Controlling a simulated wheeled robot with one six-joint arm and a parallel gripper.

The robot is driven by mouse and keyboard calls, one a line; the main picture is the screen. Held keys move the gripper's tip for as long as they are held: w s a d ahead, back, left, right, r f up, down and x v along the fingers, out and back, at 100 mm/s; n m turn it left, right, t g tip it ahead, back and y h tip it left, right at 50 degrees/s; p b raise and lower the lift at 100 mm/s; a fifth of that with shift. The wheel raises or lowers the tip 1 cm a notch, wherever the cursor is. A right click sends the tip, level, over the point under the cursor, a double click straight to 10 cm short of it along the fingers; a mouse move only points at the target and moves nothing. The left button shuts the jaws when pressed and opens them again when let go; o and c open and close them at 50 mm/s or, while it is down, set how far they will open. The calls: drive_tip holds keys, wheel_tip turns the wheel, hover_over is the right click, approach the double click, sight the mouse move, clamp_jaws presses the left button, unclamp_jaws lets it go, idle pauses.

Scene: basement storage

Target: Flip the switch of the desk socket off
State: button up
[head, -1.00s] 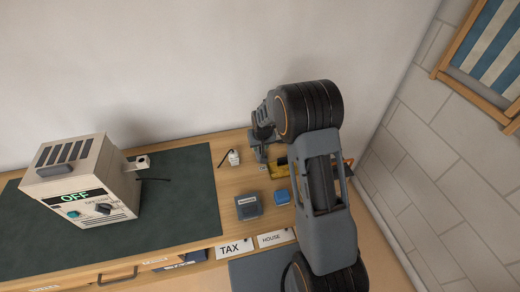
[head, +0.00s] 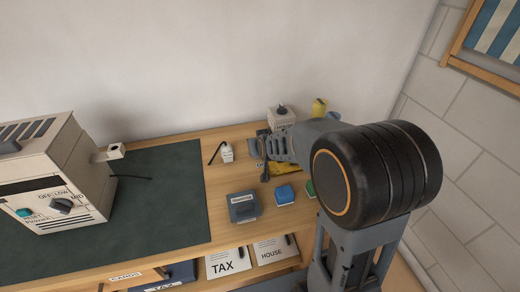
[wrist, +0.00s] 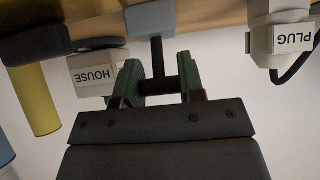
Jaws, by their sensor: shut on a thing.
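My gripper (head: 264,154) is over the back of the wooden desk, beside a small grey upright piece. In the wrist view its green fingers (wrist: 160,84) are shut on a black T-shaped lever (wrist: 157,58), which sticks out of a light grey block (wrist: 150,18). This looks like the desk socket's switch; my gripper hides most of it in the head view. A white plug (head: 227,152) with a black cord stands to its left, and its PLUG label (wrist: 293,38) shows in the wrist view.
A HOUSE-labelled box (wrist: 95,75) and a yellow cylinder (wrist: 38,98) are near my gripper. A dark grey box (head: 243,207) and a blue block (head: 285,194) lie in front. The green mat (head: 165,205) is clear right of the appliance. The wall stands behind.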

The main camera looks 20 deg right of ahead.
idle(0.3)
drive_tip(key=o, duration=0.9)
drive_tip(key=shift+o, duration=0.2)
drive_tip(key=p+v, duration=0.6)
drive_tip(key=v, duration=0.8)
drive_tip(key=shift+f, duration=0.15)
